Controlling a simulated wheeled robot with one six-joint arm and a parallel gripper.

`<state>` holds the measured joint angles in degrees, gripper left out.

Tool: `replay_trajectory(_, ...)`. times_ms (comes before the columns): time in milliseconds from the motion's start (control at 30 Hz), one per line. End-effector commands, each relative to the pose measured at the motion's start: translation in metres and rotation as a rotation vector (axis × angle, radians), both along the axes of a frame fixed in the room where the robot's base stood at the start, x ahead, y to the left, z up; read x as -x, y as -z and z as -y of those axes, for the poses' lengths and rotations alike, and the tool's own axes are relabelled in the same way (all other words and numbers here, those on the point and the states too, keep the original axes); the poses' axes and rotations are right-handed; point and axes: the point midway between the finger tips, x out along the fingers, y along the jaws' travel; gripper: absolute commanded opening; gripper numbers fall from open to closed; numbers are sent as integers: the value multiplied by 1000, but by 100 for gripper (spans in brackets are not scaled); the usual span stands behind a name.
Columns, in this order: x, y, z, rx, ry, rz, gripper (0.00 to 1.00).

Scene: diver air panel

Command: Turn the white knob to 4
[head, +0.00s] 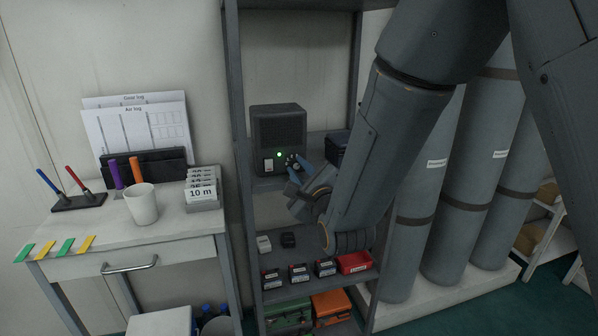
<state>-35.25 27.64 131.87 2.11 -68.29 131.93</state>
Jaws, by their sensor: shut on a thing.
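A dark grey speaker-like box (278,130) stands on a shelf of the rack, with a green light on its front. The small knob (291,159) is at the lower right of that front, showing white bits against a dark dial. My gripper (295,168) reaches it from the lower right, with bluish fingers shut on the knob. The fingers hide part of the knob and dial. The numbers and the knob's pointing direction are too small to read.
A white rocker switch (268,165) sits just left of the knob. A dark box (337,145) stands right of the speaker box. Small boxes and a red bin (354,262) fill the lower shelf. Tall grey cylinders (455,190) stand at right, a desk (130,235) at left.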

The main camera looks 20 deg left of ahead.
Motion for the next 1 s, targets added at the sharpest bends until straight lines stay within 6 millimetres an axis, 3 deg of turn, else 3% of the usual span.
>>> replay_trajectory(367, 0, 2, 1, -1, 2, -6, 0)
replay_trajectory(400, 0, 2, 1, -1, 2, -6, 22)
replay_trajectory(500, 0, 2, 1, -1, 2, -5, 38)
replay_trajectory(1000, 7, 2, 5, 1, -4, -5, 38)
